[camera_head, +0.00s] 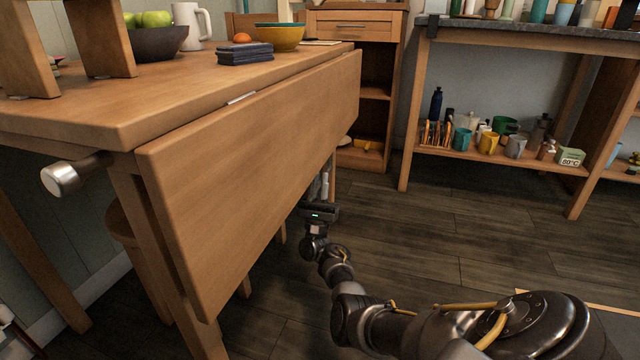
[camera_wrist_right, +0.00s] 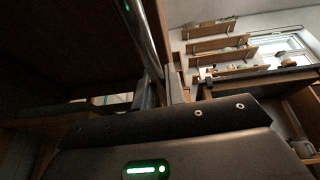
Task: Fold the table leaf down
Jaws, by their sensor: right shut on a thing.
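The wooden table leaf (camera_head: 255,165) hangs from the near long side of the table (camera_head: 150,95). It slopes steeply down and outward, its lower edge above the floor. My right gripper (camera_head: 324,187) is at the lower edge of the leaf, toward its far end, with its arm reaching in from the lower right. It is shut on the leaf, though the contact is small and partly hidden. My left gripper is out of view.
On the table stand a dark bowl of green apples (camera_head: 157,40), a white mug (camera_head: 192,25), dark blue books (camera_head: 245,54) and a yellow bowl (camera_head: 280,37). A silver knob (camera_head: 62,178) sticks out at the table's end. A stool (camera_head: 122,225) stands underneath. Floor right of the leaf is clear.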

